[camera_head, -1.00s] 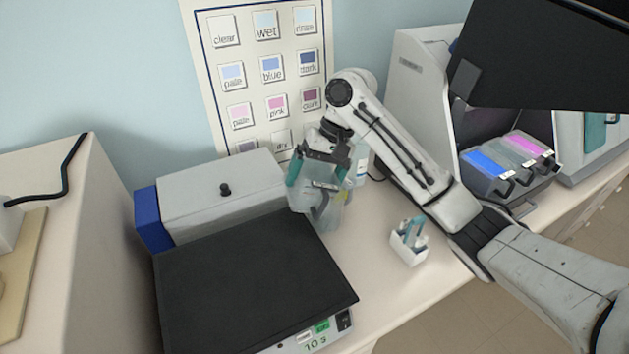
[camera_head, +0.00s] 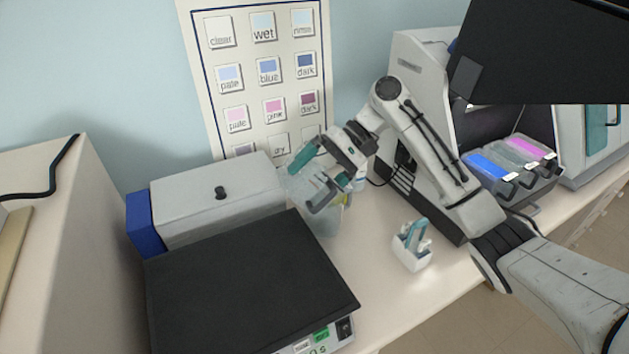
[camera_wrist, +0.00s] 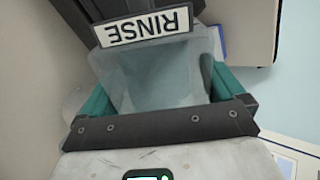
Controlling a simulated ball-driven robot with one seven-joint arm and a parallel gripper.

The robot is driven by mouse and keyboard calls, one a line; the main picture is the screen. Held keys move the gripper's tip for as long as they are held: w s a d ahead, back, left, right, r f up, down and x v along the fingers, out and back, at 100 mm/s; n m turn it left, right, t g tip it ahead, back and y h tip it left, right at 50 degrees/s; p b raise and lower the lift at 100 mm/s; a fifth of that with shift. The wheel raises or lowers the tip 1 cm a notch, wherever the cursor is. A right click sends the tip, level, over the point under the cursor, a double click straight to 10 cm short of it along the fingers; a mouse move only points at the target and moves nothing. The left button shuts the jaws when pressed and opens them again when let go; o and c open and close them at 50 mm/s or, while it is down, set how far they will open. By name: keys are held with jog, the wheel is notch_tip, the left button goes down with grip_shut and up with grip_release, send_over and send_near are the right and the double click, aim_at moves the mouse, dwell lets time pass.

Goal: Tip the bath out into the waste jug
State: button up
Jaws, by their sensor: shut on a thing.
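My gripper (camera_head: 316,180) is shut on a clear bath (camera_head: 303,187), with a teal finger on each side. The bath is tilted, held above the bench beside the black-topped unit. In the wrist view the bath (camera_wrist: 165,78) fills the space between the fingers (camera_wrist: 160,92) and carries a RINSE label (camera_wrist: 145,27). A translucent jug (camera_head: 328,222) stands on the bench just below and behind the bath, partly hidden by it and my gripper. I cannot tell whether liquid is in the bath or leaving it.
A black-topped unit (camera_head: 245,275) and a grey box (camera_head: 205,195) stand at left. A small white holder (camera_head: 412,255) with a teal piece is on the bench at right. A stainer (camera_head: 420,80) holds blue, grey and pink baths (camera_head: 510,165). Bench between jug and holder is clear.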

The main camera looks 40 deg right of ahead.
jog(key=shift+d+f+y+b, duration=0.2)
jog(key=shift+y+b, duration=0.4)
jog(key=shift+b, duration=0.25)
jog(key=shift+s+d+t+y, duration=0.15)
jog(key=shift+t+y, duration=0.15)
jog(key=shift+y, duration=0.3)
jog(key=shift+s+d+f+t+y+b, duration=0.1)
jog(key=shift+d+f+t+y+b, duration=0.3)
jog(key=shift+y, duration=0.6)
jog(key=shift+s+d+f+t+y+b, duration=0.15)
jog(key=shift+d+f+y+b, duration=0.35)
jog(key=shift+y, duration=0.5)
jog(key=shift+a+r+p, duration=0.1)
jog(key=shift+r+p, duration=0.15)
jog(key=shift+p, duration=0.4)
jog(key=shift+r, duration=0.1)
jog(key=shift+p, duration=0.3)
jog(key=shift+a+h, duration=0.1)
jog(key=shift+h, duration=0.2)
